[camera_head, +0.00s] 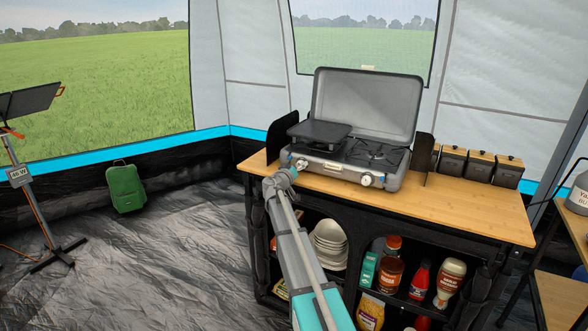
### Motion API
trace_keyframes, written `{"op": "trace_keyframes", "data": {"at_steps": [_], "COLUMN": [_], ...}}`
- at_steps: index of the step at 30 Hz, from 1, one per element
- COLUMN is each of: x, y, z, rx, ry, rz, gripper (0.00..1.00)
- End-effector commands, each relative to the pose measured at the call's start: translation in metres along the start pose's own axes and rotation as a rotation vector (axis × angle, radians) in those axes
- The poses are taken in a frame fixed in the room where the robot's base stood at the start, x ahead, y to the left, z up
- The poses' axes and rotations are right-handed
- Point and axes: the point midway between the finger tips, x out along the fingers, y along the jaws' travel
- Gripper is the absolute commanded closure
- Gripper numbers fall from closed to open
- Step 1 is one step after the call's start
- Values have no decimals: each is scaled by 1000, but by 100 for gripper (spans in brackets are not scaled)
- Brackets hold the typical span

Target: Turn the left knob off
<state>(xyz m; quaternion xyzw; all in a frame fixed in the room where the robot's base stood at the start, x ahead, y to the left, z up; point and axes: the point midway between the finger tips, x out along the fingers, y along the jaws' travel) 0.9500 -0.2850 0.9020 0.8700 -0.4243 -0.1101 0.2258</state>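The grey camping stove (335,175) stands on the wooden tabletop with its lid up. Its left knob (301,164) is a small light knob at the left of the front panel, and the right knob (367,180) is near the right end. My gripper (291,172) is just in front of and slightly left of the left knob, very close to it. I cannot tell whether it touches the knob. The fingers are too small and partly hidden to show whether they are open or shut. The knob's exact setting is too small to read.
A dark griddle plate (319,132) covers the stove's left side. Dark wind panels flank the stove, and dark canisters (480,165) stand to its right. The tabletop (460,206) is clear at the front right. Bowls (330,240) and bottles fill the shelves below.

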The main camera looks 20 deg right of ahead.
Motion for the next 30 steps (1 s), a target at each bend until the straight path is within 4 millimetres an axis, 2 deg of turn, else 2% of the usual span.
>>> {"op": "trace_keyframes", "data": {"at_steps": [11, 17, 23, 30], "x": [-2, -12, -37, -76], "y": [0, 1, 1, 2], "z": [0, 1, 1, 1], "rx": [-1, -1, -1, -1], "ry": [0, 0, 0, 0], "rz": [0, -1, -1, -2], "gripper": [18, 18, 18, 18]}}
